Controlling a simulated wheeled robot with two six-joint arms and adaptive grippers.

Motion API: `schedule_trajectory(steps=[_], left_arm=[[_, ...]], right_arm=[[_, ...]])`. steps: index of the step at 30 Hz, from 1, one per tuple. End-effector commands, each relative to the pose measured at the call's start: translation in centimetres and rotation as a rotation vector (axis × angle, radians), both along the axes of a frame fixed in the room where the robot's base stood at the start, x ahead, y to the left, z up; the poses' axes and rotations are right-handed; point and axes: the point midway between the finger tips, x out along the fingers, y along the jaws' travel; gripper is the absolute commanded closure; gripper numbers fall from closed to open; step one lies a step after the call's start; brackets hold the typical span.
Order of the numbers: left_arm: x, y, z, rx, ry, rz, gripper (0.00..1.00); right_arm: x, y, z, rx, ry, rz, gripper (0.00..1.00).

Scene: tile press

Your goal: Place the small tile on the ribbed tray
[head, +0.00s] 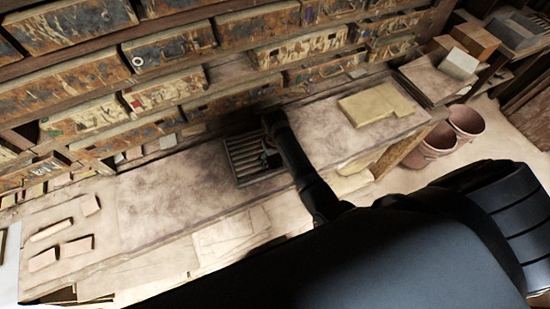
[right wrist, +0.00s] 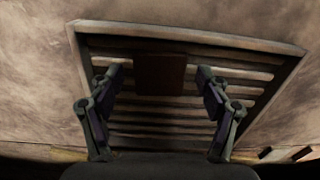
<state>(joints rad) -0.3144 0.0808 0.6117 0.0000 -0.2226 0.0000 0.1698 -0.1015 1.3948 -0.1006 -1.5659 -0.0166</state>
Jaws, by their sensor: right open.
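The ribbed tray (head: 237,150) lies on the workbench, a dark frame with pale slats. It fills much of the right wrist view (right wrist: 250,42). A small dark brown tile (right wrist: 159,72) lies flat across the tray's slats near its upper rim in that view. My right gripper (right wrist: 158,82) is open over the tray, with one finger on each side of the tile and a gap on both sides. In the head view my right gripper (head: 272,125) and arm cover the tray's right part, and I cannot make out the tile there. My left gripper is not in view.
Several small pale tiles (head: 76,246) lie at the bench's left end. A pale stack of sheets (head: 375,104) lies to the right of the tray. Drawers (head: 172,45) line the back. Terracotta pots (head: 466,122) stand off the right end.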

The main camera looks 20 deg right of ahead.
Motion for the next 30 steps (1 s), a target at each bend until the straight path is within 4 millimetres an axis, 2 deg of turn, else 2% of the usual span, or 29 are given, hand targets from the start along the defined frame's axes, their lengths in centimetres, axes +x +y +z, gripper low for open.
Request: schedule_trajectory(steps=[4,7,12,19,24,30], left_arm=[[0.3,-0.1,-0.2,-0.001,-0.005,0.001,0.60],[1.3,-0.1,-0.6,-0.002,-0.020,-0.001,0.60],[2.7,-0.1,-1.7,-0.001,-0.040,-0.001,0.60],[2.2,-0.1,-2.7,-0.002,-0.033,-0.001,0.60],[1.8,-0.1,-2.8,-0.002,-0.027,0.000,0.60],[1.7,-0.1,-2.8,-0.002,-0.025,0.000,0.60]], right_arm=[[0.1,0.0,0.4,0.000,-0.002,0.000,0.23],[0.2,0.0,1.8,0.001,-0.006,-0.001,0.23],[0.2,0.0,5.9,0.000,-0.007,0.000,0.23],[0.1,0.0,10.6,0.000,-0.004,-0.001,0.23],[0.0,0.0,12.0,0.000,-0.001,0.000,0.23],[0.0,0.0,12.1,0.000,0.000,0.000,0.23]])
